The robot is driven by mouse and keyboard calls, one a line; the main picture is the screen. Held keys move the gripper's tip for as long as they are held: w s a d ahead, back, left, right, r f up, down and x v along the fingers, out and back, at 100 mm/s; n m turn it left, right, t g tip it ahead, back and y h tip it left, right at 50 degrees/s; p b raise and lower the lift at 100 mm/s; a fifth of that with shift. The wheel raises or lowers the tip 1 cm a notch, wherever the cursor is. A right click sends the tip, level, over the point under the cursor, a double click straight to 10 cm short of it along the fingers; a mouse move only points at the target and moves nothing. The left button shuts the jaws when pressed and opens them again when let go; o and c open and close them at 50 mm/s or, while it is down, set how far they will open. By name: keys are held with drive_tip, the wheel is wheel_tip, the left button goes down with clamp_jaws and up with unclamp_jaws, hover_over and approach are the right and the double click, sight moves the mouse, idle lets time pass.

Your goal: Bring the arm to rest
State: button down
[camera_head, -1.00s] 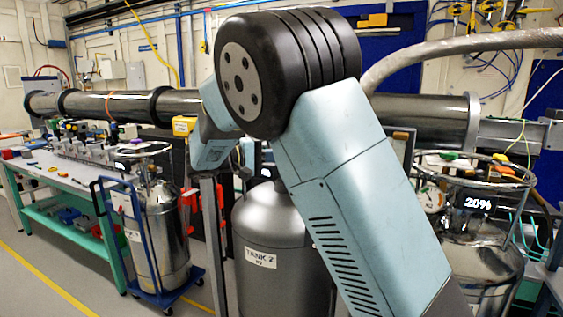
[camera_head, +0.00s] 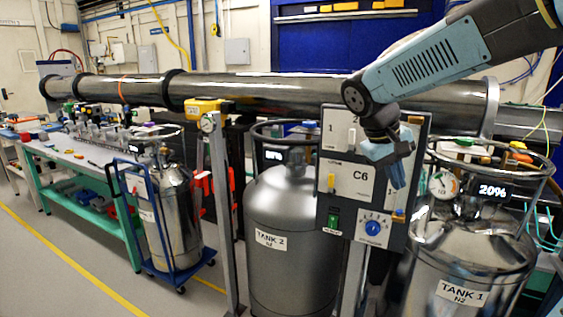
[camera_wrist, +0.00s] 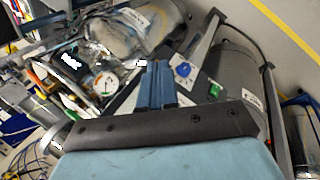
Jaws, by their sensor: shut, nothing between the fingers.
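My arm reaches in from the upper right in the head view and bends down at a dark joint. My gripper (camera_head: 398,182) points down in front of the right side of the C6 control panel (camera_head: 352,178). In the wrist view, the two blue fingers of my gripper (camera_wrist: 157,75) lie side by side, shut and empty. Whether the fingers touch the panel cannot be told. The gripper hides part of the panel's right side.
Tank 2 (camera_head: 283,205) stands left of the panel and Tank 1 (camera_head: 465,255) right of it. A steel beam pipe (camera_head: 250,92) runs behind. A small tank on a blue cart (camera_head: 165,215) and a green-legged bench (camera_head: 95,172) stand left. Floor at left is clear.

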drive_tip(key=s+a+f+m+t+y, duration=0.1)
drive_tip(key=s+t+y, duration=0.3)
drive_tip(key=s, duration=1)
drive_tip(key=shift+s+a+m+y, duration=0.2)
drive_tip(key=shift+m+y, duration=0.3)
drive_tip(key=shift+m, duration=0.1)
drive_tip(key=shift+f, duration=0.1)
idle(0.9)
